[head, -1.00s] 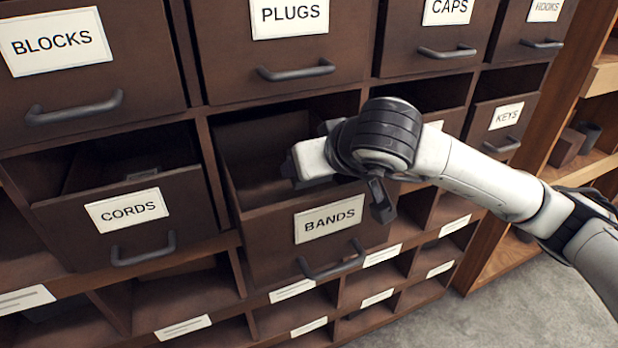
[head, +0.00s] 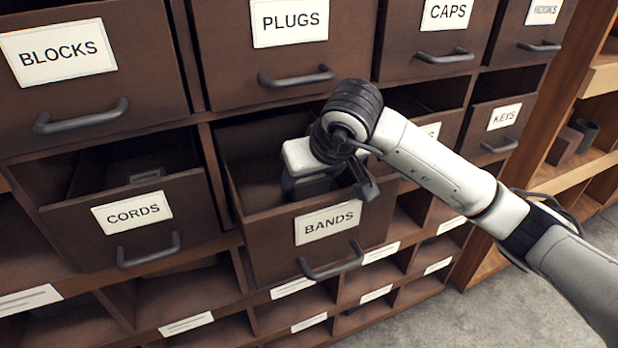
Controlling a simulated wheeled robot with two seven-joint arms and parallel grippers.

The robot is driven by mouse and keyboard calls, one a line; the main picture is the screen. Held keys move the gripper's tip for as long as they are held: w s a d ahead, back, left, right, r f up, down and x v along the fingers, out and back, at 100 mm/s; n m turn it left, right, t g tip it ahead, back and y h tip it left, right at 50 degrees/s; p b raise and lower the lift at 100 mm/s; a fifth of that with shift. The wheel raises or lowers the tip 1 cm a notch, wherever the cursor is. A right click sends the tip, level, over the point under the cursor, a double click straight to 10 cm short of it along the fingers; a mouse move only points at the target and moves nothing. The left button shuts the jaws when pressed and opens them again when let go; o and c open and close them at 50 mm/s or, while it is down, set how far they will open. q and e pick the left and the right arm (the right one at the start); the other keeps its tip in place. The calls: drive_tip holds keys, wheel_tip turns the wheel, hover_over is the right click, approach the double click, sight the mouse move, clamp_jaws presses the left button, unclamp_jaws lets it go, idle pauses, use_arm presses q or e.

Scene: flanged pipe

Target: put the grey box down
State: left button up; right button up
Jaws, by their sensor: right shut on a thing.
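My right gripper (head: 312,188) points down inside the open drawer labelled BANDS (head: 272,231), its tips below the drawer's front rim. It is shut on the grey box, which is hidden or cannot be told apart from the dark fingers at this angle. Whether the box touches the drawer floor cannot be seen. The left part of the drawer's inside shows bare brown wood. My left gripper is not in view.
The CORDS drawer (head: 188,204) to the left is also open, with a small greyish thing (head: 147,175) inside. The BLOCKS (head: 100,90), PLUGS (head: 350,50) and CAPS (head: 478,45) drawers are above. Open cubbies lie below.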

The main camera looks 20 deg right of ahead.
drive_tip(key=shift+f+b, duration=0.45)
drive_tip(key=shift+f, duration=0.1)
drive_tip(key=o, duration=1.1)
drive_tip(key=shift+o, duration=0.9)
drive_tip(key=shift+r+p, duration=0.3)
drive_tip(key=shift+p, duration=0.05)
drive_tip(key=p+v, duration=0.1)
drive_tip(key=v, duration=1.1)
drive_tip(key=shift+r, duration=0.35)
